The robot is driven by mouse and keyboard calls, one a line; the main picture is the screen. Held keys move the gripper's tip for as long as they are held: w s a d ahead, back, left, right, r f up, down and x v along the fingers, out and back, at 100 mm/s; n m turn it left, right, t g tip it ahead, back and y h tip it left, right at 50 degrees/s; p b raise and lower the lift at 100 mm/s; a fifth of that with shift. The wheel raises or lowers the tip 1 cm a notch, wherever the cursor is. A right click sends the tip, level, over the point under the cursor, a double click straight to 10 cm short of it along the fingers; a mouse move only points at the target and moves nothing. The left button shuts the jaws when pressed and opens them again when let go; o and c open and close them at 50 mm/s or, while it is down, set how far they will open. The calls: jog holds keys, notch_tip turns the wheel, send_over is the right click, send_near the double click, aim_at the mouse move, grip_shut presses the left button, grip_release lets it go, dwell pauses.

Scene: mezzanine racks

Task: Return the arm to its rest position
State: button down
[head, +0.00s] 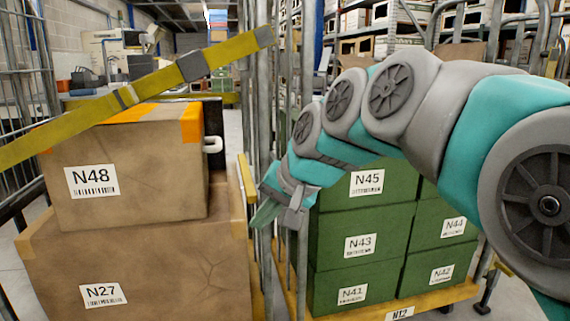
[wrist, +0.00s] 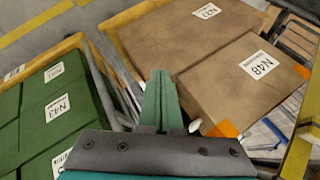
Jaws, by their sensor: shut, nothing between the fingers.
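My arm reaches in from the right of the head view, over the green boxes. My gripper (head: 262,220) points down and left, in front of the metal posts between the two trolleys. It is shut and empty. In the wrist view my gripper (wrist: 160,80) shows its two teal fingers together. The brown box N48 (head: 130,205) and the larger box N27 below it (head: 170,285) are left of my gripper, apart from it. Both also show in the wrist view, N48 (wrist: 235,95) at the right.
Green boxes such as N43 (head: 335,245) are stacked on a yellow-edged trolley (head: 440,297) under my arm. A yellow strap (head: 150,90) slants across the left. Metal cage posts (head: 305,60) stand between the stacks. Racks fill the background.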

jog(key=s+d+f+n+g+h, duration=0.1)
jog(key=s+d+f+g+h, duration=0.2)
jog(key=s+d+f, duration=0.6)
jog(key=s+d+f+n+g+h, duration=0.1)
jog(key=s+d+f+g+h, duration=0.1)
jog(key=s+d+f, duration=0.8)
jog(key=s+f+g, duration=0.1)
jog(key=s+f, duration=0.1)
jog(key=s, duration=0.2)
jog(key=s+f, duration=0.2)
jog(key=s, duration=0.3)
jog(key=shift+d+f+g+h, duration=0.25)
jog(key=shift+d+g+h, duration=0.05)
jog(key=shift+g+h, duration=0.1)
jog(key=shift+a, duration=0.15)
